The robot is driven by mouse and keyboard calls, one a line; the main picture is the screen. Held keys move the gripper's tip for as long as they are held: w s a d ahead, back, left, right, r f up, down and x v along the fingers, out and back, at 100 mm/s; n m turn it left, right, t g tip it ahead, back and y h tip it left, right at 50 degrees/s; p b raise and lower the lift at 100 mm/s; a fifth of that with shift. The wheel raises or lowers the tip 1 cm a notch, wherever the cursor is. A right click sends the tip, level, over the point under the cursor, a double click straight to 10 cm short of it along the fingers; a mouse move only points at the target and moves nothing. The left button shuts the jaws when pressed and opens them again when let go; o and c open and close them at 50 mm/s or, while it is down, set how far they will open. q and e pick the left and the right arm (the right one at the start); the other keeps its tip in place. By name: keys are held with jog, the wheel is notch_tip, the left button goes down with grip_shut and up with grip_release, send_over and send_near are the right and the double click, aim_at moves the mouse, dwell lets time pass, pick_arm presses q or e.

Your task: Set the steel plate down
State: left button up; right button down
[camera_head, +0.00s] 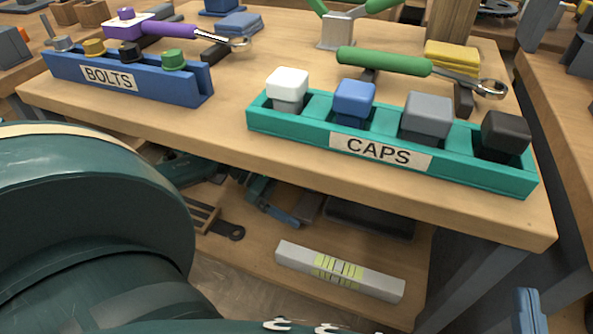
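I cannot make out a steel plate for certain in the head view. A small dark flat piece with a hole (226,230) lies on the lower shelf, but I cannot tell what it is. Neither gripper's fingers show. A large dark teal arm link of mine fills the lower left and hides part of the bench front and shelf. Whether either gripper holds anything is hidden.
The wooden bench top (215,130) carries a blue BOLTS rack (150,88), a teal CAPS tray (470,172) with several caps, a green-handled wrench (385,62) and a purple-handled wrench (170,30). A spirit level (290,257) lies on the lower shelf. The bench's front strip is bare.

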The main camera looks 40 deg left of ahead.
pick_arm(q)
jog(key=shift+o, duration=0.2)
jog(key=shift+r, duration=0.2)
jog(key=p+v, duration=0.2)
jog(key=v, duration=1)
